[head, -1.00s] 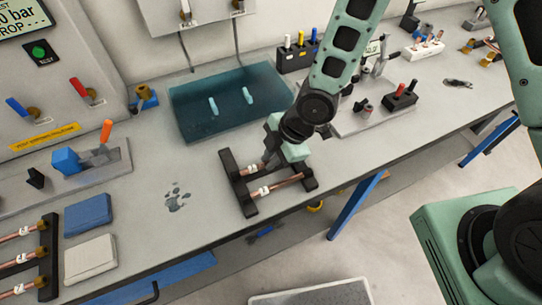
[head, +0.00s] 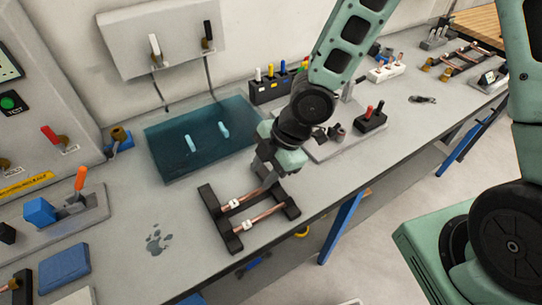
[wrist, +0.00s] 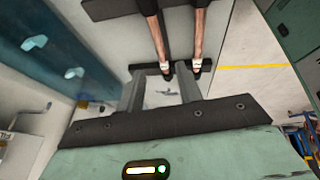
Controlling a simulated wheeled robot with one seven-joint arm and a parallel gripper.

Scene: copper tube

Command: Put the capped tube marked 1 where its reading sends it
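A black rack (head: 212,222) on the bench holds two copper tubes, a back tube (head: 250,195) and a front tube (head: 266,215). Each has a white band near its left end in the head view; the marks are too small to read. My gripper (head: 266,184) is over the rack's back right part, by the back tube. In the wrist view my gripper (wrist: 162,78) has its two grey fingers apart with nothing clamped. The left tube (wrist: 156,35) and right tube (wrist: 199,38) lie beyond the fingertips. I cannot tell the height gap.
A dark teal tray or mat (head: 170,168) with two pale pieces lies behind the rack. An orange-handled fixture (head: 70,205), a blue block (head: 64,268) and a test panel (head: 35,120) are left. A black holder with pens (head: 265,95) and a red-and-black-topped block (head: 369,122) stand right. Stained bench lies left.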

